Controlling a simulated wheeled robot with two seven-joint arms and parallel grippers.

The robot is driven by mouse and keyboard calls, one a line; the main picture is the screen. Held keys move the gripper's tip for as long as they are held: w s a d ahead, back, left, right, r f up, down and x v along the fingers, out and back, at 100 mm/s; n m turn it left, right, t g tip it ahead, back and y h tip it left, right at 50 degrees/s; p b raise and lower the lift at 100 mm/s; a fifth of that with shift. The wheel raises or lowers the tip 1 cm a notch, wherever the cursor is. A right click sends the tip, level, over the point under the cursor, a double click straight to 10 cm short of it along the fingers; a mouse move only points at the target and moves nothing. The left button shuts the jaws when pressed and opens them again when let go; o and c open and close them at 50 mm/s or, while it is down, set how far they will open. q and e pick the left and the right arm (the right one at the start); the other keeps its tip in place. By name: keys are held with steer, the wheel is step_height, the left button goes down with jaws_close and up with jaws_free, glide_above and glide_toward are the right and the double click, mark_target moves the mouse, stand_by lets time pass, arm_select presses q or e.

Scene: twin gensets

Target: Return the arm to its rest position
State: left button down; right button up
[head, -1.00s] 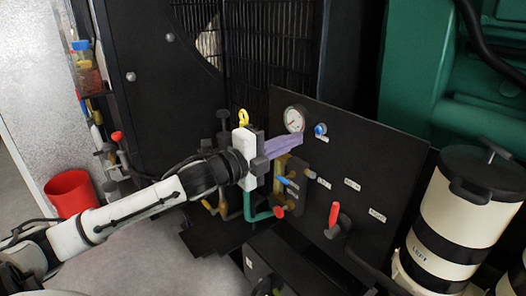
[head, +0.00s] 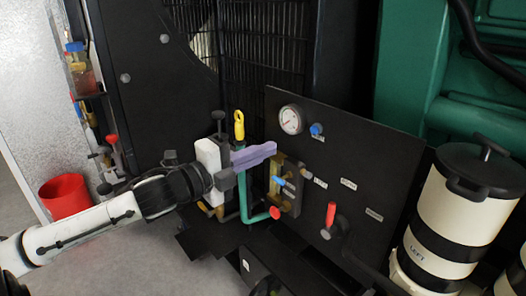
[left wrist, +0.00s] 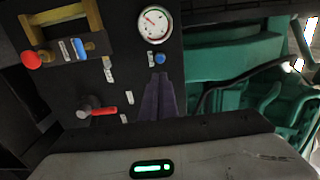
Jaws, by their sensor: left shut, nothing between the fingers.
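My left gripper (head: 262,153) comes in from the left in the head view. Its purple fingers are shut with nothing between them, in front of the black control panel (head: 350,165). The shut fingers (left wrist: 157,98) also show in the left wrist view, pointing up the picture. The round white gauge (head: 291,120) and blue knob (head: 316,129) are on the panel above the fingers. My right gripper is in neither view.
A red-handled lever (head: 331,214) sticks out from the panel. A cream-and-black canister (head: 450,225) stands at the right. A red bucket (head: 66,196) is on the floor at the left. Dark mesh and a green machine are behind.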

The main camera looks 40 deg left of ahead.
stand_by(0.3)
arm_select(q)
steer(key=s+d+f+n+g+y, duration=0.1)
steer(key=s+f+n, duration=0.2)
steer(key=f, duration=0.6)
steer(key=s+f+n+g+y, duration=0.15)
steer(key=f+n, duration=0.25)
steer(key=f, duration=0.5)
steer(key=s+d+f+n+g, duration=0.1)
steer(key=s+f+n+g, duration=0.15)
steer(key=f, duration=0.65)
steer(key=s+d+f+n+g+h, duration=0.1)
steer(key=s+d+f+n+g, duration=0.3)
steer(key=s+d+f+n, duration=0.4)
steer(key=s+d+f, duration=0.7)
steer(key=d+f, duration=0.1)
steer(key=d, duration=0.1)
steer(key=shift+n, duration=0.35)
steer(key=shift+h, duration=0.25)
